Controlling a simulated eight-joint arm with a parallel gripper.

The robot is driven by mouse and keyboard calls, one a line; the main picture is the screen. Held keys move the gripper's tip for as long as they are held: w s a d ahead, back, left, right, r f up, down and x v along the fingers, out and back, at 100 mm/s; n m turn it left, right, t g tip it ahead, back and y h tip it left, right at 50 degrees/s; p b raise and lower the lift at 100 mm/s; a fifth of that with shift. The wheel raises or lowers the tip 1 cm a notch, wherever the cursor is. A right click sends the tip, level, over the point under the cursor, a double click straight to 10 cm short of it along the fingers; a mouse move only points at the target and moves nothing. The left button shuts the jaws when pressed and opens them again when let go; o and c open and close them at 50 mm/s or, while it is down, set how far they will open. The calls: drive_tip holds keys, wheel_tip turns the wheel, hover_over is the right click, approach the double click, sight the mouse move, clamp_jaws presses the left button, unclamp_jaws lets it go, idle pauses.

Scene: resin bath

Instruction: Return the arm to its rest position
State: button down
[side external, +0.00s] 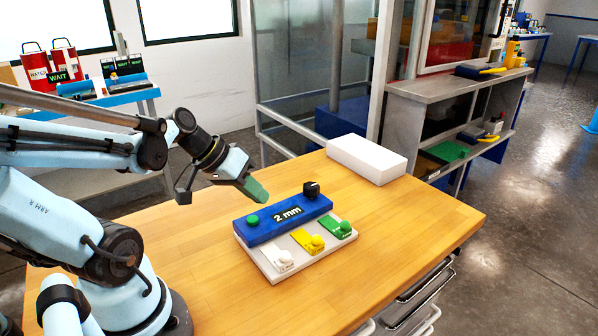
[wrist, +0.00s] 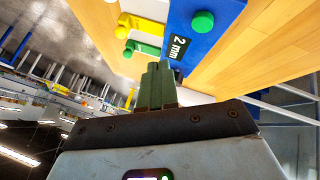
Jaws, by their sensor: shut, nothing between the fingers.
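My gripper (side external: 256,192) has green fingers and hangs in the air over the wooden table, to the upper left of the blue block. In the wrist view its fingers (wrist: 158,72) are pressed together with nothing between them. The blue block (side external: 262,226) is labelled "2 mm" and has a green knob (side external: 253,219) on top. It sits at the back of a pale plate (side external: 262,262). The block also shows at the top of the wrist view (wrist: 210,12). My gripper is apart from it.
White, yellow (side external: 308,241) and green (side external: 341,229) knobbed pieces lie along the plate's front. A small black block (side external: 311,190) stands at the blue block's right end. A white box (side external: 367,158) lies at the table's back. The table's right front (side external: 400,240) is clear. A grey cabinet (side external: 450,90) stands behind.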

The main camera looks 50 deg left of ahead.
drive_tip(key=w+d+r+m+y, duration=0.2)
drive_tip(key=d+m, duration=0.2)
drive_tip(key=d, duration=0.4)
drive_tip(key=shift+d, duration=0.2)
drive_tip(key=c, duration=1.8)
unclamp_jaws()
drive_tip(key=shift+r, duration=0.1)
